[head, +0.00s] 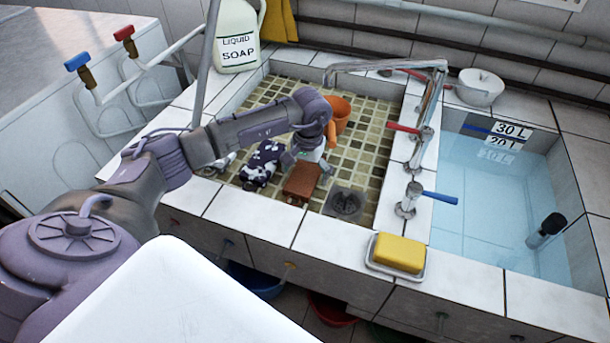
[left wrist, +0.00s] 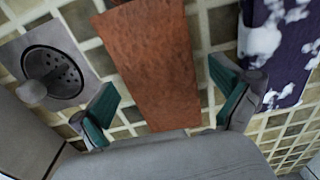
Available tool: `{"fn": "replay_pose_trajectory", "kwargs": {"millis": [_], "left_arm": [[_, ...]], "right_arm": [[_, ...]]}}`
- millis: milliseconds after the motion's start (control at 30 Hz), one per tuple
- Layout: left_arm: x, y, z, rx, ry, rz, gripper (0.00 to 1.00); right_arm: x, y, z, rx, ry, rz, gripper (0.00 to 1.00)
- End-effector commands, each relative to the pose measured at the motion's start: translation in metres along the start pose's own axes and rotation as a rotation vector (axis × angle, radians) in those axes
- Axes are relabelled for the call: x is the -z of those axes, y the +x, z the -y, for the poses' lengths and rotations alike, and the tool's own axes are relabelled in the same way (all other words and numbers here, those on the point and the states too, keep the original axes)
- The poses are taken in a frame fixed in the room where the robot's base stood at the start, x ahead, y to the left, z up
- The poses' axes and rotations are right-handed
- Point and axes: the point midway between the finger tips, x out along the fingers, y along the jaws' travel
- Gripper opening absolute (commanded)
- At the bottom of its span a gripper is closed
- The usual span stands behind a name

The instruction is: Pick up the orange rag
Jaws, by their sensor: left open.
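The orange rag (head: 302,183), a reddish-brown rectangular piece, lies on the tiled floor of the dry sink basin. My left gripper (head: 306,163) is over its far end, pointing down. In the left wrist view the orange rag (left wrist: 158,65) runs up between the two green-padded fingers of the left gripper (left wrist: 165,90). The fingers are apart, one on each side of it, with tile showing between each finger and the rag. Whether the fingertips reach the floor is unclear. My right gripper does not show.
A dark purple-and-white patterned cloth (head: 262,163) lies left of the rag, and a drain (head: 346,204) lies right. A tap (head: 428,110) rises between this basin and a water-filled one (head: 500,200).

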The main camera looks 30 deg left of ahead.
Motion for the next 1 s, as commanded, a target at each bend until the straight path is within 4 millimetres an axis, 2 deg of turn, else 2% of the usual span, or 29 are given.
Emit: {"fn": "replay_pose_trajectory", "kwargs": {"millis": [67,400,433,767,867,1000], "left_arm": [[0.0,0.0,0.0,0.0,0.0,0.0,0.97],[0.0,-0.001,0.0,0.0,-0.001,0.0,0.4],[0.0,-0.001,0.0,-0.001,-0.001,0.0,0.38],[0.001,-0.004,0.004,0.0,-0.002,-0.002,0.37],[0.002,-0.009,0.011,0.0,-0.002,-0.003,0.37],[0.003,-0.02,0.031,0.003,-0.005,-0.003,0.37]], "right_arm": [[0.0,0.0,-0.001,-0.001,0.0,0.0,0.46],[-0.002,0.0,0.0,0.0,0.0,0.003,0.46],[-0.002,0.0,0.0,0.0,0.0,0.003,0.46],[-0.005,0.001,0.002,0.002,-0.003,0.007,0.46],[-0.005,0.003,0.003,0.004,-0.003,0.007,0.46],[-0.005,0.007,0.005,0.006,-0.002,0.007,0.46]]}}
